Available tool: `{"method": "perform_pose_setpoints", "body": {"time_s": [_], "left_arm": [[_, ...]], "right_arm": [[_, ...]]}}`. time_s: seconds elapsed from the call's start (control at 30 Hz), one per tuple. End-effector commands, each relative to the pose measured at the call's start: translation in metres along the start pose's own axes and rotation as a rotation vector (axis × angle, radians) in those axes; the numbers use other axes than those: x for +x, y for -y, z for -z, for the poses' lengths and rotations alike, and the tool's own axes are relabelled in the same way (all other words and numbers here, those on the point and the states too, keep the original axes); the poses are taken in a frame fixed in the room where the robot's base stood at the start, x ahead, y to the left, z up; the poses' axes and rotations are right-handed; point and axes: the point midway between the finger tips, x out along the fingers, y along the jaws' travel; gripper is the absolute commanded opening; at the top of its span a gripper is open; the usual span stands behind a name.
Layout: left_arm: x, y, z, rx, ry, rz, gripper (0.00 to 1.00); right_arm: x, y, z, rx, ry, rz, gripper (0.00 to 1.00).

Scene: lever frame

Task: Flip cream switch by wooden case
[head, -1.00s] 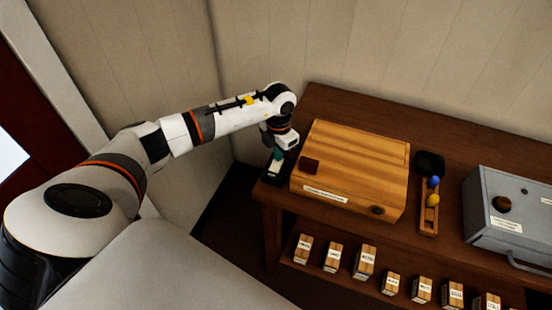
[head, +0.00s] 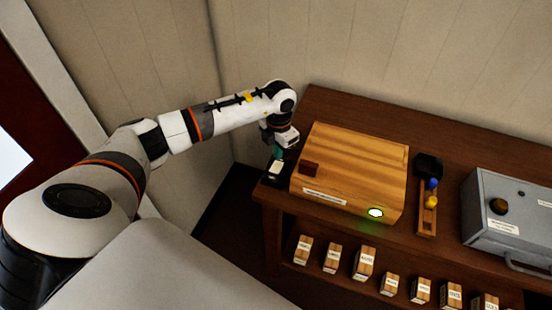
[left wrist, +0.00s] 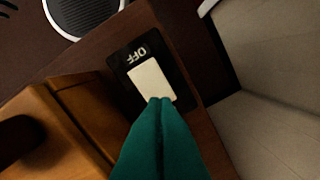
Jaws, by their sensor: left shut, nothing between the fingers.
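The cream switch (head: 275,167) sits on a black plate at the left end of the table, just left of the wooden case (head: 385,160). In the left wrist view the cream rocker (left wrist: 150,80) lies on its black plate, with "OFF" printed beyond its far end. My left gripper (head: 278,155) points down at the switch. Its teal fingers (left wrist: 160,101) are shut and empty, with the tips at the near end of the rocker, seemingly touching it. A lamp (head: 376,212) on the front of the wooden case glows whitish green. My right gripper is out of view.
A slim wooden holder (head: 427,210) with a blue and a yellow ball stands right of the case. A grey metal box (head: 510,220) is further right. Several labelled wooden blocks (head: 363,262) line the lower shelf. The wall is close behind the table.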

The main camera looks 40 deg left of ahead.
Motion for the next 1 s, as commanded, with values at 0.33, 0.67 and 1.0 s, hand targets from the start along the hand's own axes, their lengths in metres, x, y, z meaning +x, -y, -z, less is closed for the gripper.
{"method": "perform_pose_setpoints", "body": {"time_s": [0.33, 0.67, 1.0], "left_arm": [[-0.032, 0.0, 0.0, -0.001, -0.001, 0.001, 0.0], [-0.043, 0.0, 0.0, -0.001, 0.0, 0.0, 0.0], [-0.043, 0.0, 0.0, -0.001, 0.0, 0.001, 0.0]], "right_arm": [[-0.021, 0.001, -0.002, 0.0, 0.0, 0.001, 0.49], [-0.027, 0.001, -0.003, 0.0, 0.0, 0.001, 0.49], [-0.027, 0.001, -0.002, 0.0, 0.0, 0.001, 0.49]]}}
